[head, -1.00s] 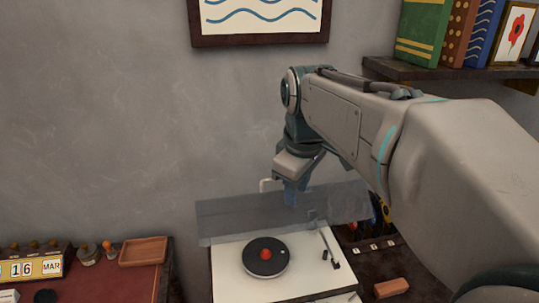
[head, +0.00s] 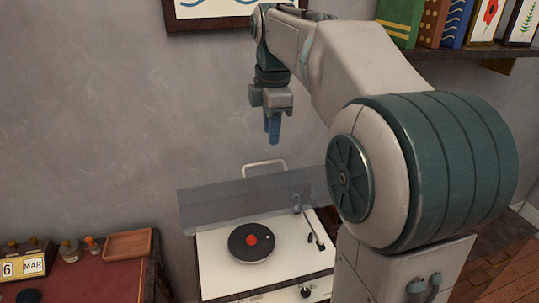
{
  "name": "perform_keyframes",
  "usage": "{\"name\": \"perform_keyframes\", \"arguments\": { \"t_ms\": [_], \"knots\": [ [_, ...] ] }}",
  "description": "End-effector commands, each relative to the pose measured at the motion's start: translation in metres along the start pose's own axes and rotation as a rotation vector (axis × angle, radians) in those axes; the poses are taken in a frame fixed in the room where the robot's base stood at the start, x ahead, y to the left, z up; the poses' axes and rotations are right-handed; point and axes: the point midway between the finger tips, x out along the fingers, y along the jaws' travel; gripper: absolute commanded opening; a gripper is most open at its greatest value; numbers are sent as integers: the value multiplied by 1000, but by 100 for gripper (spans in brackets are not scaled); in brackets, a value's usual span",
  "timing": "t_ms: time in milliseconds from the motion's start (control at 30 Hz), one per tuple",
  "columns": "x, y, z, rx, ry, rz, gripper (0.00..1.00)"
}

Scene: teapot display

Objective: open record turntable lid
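The white record turntable (head: 215,262) stands low in the middle of the head view, with a black record (head: 240,252) and red centre on it. Its clear grey lid (head: 225,203) is raised and tilted up at the back. A pale handle (head: 264,165) shows at the lid's upper edge. My gripper (head: 273,130) hangs above the handle, fingers pointing down, apart from the lid. The blue fingers overlap in this view, so their gap is hidden. My arm hides part of the turntable's right side.
A red-topped table (head: 85,280) at left bears a calendar (head: 25,265) and a wooden tray (head: 128,244). A shelf (head: 470,50) with books is at upper right. A framed picture (head: 175,15) hangs on the wall. The wall space left of my gripper is clear.

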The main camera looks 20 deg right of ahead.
Motion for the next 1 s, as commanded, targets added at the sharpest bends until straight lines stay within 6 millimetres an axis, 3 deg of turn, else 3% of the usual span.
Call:
{"name": "perform_keyframes", "arguments": {
  "t_ms": [100,333,500,767,800,900,1000],
  "knots": [
    [27,-1,0,1,0,-4,31],
    [63,0,0,1,0,-2,31],
    [74,0,0,1,0,0,31],
    [75,0,0,1,0,1,31],
    [75,0,0,1,0,1,28],
    [75,0,0,2,0,1,0],
    [75,0,0,2,0,1,0]
  ]
}}
